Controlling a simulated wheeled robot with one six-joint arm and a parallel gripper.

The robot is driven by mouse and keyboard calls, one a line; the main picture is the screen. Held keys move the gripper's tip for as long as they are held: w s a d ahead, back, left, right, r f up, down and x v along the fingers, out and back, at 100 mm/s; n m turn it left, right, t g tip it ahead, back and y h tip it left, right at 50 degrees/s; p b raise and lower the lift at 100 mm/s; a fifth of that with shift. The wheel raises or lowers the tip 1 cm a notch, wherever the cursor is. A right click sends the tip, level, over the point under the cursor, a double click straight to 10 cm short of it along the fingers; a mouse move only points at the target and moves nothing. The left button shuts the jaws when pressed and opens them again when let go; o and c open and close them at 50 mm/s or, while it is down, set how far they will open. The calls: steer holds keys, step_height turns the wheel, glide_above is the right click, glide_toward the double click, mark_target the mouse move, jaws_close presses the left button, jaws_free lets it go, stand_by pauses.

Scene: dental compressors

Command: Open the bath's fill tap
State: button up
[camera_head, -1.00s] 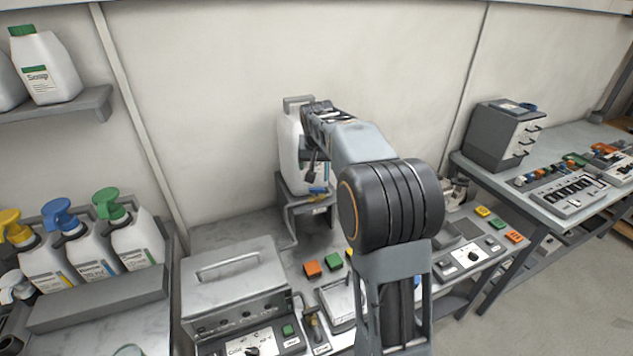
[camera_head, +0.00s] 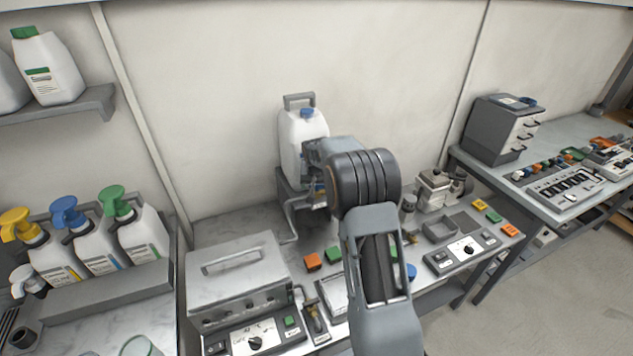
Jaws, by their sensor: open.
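A grey metal bath (camera_head: 240,270) with a handled lid stands on the bench left of centre, with a dial and switches on its front. A small tap-like fitting (camera_head: 313,318) with a brass-coloured part is at its right side. A white canister (camera_head: 300,135) with a blue cap stands on a raised grey stand (camera_head: 290,215) behind. My gripper (camera_head: 316,190) is open, in front of the canister's lower right part. My wrist hides much of it, and a tap at the canister's foot is mostly hidden. I cannot tell whether the gripper touches anything.
Orange (camera_head: 312,261) and green blocks lie on the bench below my gripper. Pump bottles (camera_head: 140,235) stand in a rack at left. A control box (camera_head: 465,250) and a drawer cabinet (camera_head: 500,130) are at right. The wall is close behind the canister.

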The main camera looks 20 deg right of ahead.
steer(key=shift+f, duration=0.1)
steer(key=c, duration=0.9)
steer(key=n+b, duration=0.1)
steer(key=n+y, duration=0.1)
steer(key=shift+d+f+n+b, duration=0.15)
steer(key=shift+n+b, duration=0.15)
steer(key=shift+b, duration=0.05)
steer(key=shift+n+t+y+b, duration=0.3)
steer(key=shift+n+b, duration=0.2)
steer(key=shift+n, duration=0.5)
steer(key=o, duration=0.9)
steer(key=shift+r, duration=0.25)
